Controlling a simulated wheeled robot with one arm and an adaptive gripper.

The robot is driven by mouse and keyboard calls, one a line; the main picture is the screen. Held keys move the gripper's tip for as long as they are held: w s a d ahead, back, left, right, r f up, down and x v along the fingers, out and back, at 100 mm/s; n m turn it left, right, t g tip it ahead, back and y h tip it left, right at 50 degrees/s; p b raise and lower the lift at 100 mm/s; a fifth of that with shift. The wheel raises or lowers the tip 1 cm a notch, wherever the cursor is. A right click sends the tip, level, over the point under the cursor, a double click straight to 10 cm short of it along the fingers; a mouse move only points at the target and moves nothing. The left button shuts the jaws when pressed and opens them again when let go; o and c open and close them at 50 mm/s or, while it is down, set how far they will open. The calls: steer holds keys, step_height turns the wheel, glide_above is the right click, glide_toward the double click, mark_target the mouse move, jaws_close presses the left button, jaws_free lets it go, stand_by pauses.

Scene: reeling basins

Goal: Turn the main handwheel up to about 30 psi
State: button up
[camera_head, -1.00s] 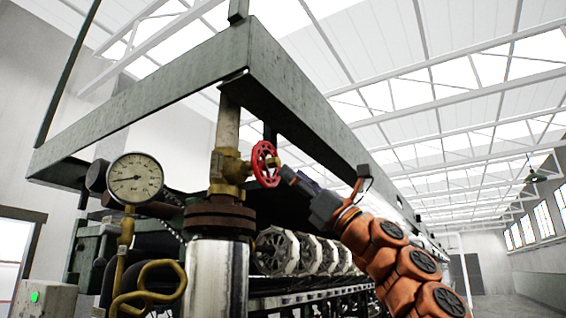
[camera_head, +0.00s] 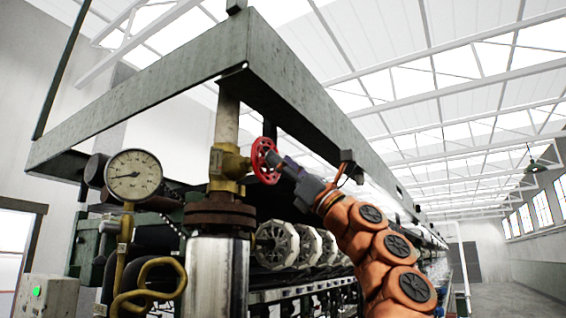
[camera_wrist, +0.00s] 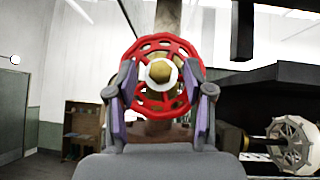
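The main handwheel is a red spoked wheel (camera_head: 265,160) on a brass valve (camera_head: 228,165) on a vertical pipe. In the wrist view the red wheel (camera_wrist: 160,76) faces me, with its brass hub and white ring in the middle. My gripper (camera_head: 276,160) is at the wheel's right side in the head view. In the wrist view the two fingers of my gripper (camera_wrist: 160,95) stand apart on either side of the wheel's lower half, overlapping its rim; I cannot tell whether they touch it. The round pressure gauge (camera_head: 133,175) has its needle pointing left, slightly down; its numbers are too small to read.
A green-grey steel beam frame (camera_head: 290,90) runs above the valve and my arm. A rusty flange (camera_head: 220,214) and shiny cylinder (camera_head: 217,275) are below. White octagonal reels (camera_head: 275,244) stand behind. A control box with a green light (camera_head: 45,298) is at lower left.

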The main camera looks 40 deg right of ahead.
jaws_close()
steer(key=p, duration=0.2)
steer(key=shift+s+d+r+n+p, duration=0.1)
steer(key=shift+d+r+n+p, duration=0.2)
steer(key=shift+d, duration=0.1)
steer(key=shift+n+g+y+p, duration=0.3)
steer(key=shift+y+p, duration=0.1)
steer(key=shift+p, duration=0.15)
steer(key=shift+n+g+y+p, duration=0.3)
steer(key=shift+n+y+p, duration=0.3)
steer(key=shift+p, duration=0.25)
steer(key=shift+d+f+n+g+y+p, duration=0.1)
steer(key=shift+n+g+y+p, duration=0.4)
steer(key=shift+n, duration=0.2)
steer(key=shift+n+g+y, duration=0.4)
steer(key=shift+n+y, duration=0.2)
steer(key=shift+n, duration=0.2)
steer(key=shift+w+f+n+g, duration=0.15)
steer(key=shift+w+n+g, duration=0.05)
steer(key=shift+n+g, duration=0.25)
steer(key=shift+a+n+y, duration=0.25)
steer(key=shift+y, duration=0.15)
